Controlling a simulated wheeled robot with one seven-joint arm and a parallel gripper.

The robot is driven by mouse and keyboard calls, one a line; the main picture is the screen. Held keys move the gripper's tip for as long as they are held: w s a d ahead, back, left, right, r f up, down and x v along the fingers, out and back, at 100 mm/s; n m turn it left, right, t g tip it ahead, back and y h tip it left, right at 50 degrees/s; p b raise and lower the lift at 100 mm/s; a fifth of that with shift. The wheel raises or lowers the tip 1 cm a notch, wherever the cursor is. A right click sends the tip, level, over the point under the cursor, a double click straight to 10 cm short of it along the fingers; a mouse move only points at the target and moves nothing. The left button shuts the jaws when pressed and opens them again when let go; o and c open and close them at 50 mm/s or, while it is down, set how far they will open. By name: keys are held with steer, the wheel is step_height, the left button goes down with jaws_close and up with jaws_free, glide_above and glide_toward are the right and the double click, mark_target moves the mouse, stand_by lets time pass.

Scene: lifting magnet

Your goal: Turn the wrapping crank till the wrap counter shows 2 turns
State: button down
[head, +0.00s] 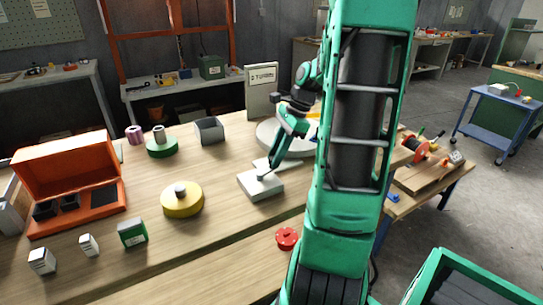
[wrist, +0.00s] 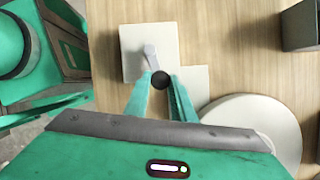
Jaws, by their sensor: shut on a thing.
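The wrapping crank's pale square base (head: 262,188) stands on the wooden table, left of my arm in the head view. In the wrist view, the base (wrist: 132,66) carries a short grey crank arm (wrist: 150,52) that reaches to a round black knob (wrist: 160,80). My gripper (wrist: 160,84) is shut on this knob, one finger on each side. In the head view my gripper (head: 264,174) comes down onto the crank from above and hides the knob. An upright grey panel (head: 262,100) behind has a white label that seems to read "2 TURNS".
A pale round disc (head: 268,138) lies behind the crank, partly hidden by my arm. A yellow round piece (head: 183,205), a grey open bin (head: 209,131), an orange case (head: 70,165) and a red knob (head: 287,238) stand around.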

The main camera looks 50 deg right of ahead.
steer(key=shift+a, duration=0.3)
steer(key=c, duration=1.6)
jaws_free()
steer(key=shift+o, duration=0.2)
steer(key=shift+d, duration=0.1)
steer(key=shift+d+r, duration=0.2)
steer(key=shift+r, duration=0.25)
steer(key=v, duration=0.9)
steer(key=shift+r, duration=0.3)
